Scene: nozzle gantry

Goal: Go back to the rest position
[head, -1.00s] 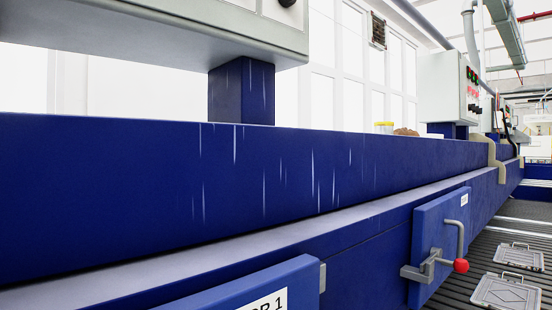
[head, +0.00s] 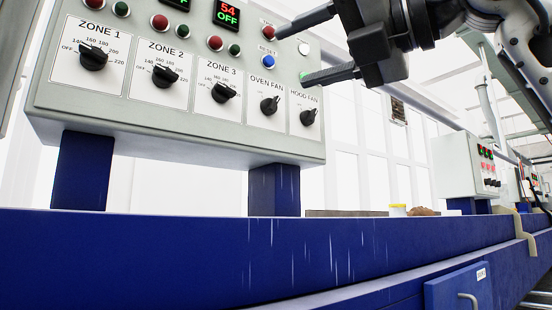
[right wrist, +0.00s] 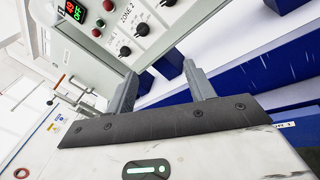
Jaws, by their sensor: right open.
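My right gripper (head: 290,56) comes in from the upper right of the head view. It is open and empty, its two fingers apart and pointing left. In that view its fingertips overlap the right end of the grey control panel (head: 130,112), by the red and blue buttons. In the right wrist view my gripper (right wrist: 160,70) also shows nothing between its fingers, with the panel (right wrist: 150,45) beyond them. I cannot tell the exact gap to the panel. My left gripper is in neither view.
The panel stands on blue posts (head: 273,190) above a long blue beam (head: 180,255). A second control box (head: 462,168) stands farther right. A blue door (head: 458,287) is at lower right.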

